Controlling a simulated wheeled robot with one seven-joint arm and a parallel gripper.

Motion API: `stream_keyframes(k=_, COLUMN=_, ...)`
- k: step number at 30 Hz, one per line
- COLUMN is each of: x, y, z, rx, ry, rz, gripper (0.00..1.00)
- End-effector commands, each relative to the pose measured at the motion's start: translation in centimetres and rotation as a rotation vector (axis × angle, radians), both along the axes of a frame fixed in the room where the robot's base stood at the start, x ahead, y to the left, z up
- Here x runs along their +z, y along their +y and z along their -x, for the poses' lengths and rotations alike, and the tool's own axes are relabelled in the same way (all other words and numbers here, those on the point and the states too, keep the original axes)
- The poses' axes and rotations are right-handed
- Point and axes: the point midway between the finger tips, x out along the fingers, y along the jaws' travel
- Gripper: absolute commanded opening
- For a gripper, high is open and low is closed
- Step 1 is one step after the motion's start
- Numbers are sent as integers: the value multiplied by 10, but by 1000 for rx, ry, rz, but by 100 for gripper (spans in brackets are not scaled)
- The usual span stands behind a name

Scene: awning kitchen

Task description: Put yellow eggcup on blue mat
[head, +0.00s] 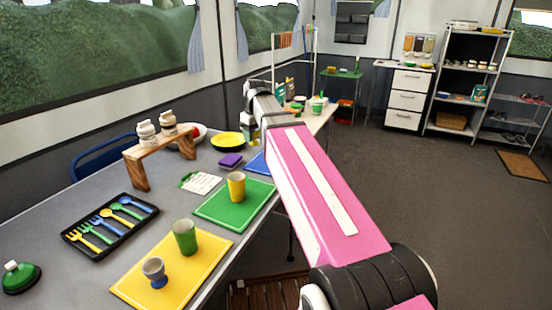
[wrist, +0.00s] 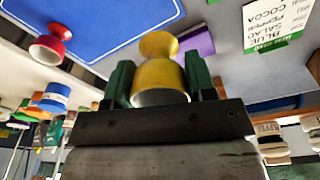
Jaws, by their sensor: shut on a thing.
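The yellow eggcup (wrist: 160,78) is between the two green fingers of my gripper (wrist: 159,82) in the wrist view. My gripper is shut on it. The blue mat (wrist: 95,18) fills the upper left of the wrist view, apart from the eggcup in the picture. In the head view a corner of the blue mat (head: 257,163) shows left of my pink arm, which hides the rest. I cannot make out my fingertips or the yellow eggcup in the head view.
A purple sponge (head: 231,160) and a menu card (head: 201,183) lie nearby. The green mat (head: 213,212) bears a yellow cup (head: 236,186). The yellow mat (head: 190,282) bears a green cup and blue eggcup.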

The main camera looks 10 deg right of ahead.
Motion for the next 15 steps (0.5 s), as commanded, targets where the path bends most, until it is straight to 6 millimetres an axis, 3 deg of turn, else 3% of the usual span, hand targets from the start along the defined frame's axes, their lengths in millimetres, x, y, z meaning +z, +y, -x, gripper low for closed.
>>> stream_keyframes(k=2, x=2, y=4, z=-5, rx=38, ry=-1, rz=0, gripper=26)
stream_keyframes(k=5, x=-5, y=-6, z=-11, rx=49, ry=1, rz=0, gripper=26)
stream_keyframes(k=15, x=-45, y=-66, z=-42, rx=46, ry=0, rz=0, gripper=26)
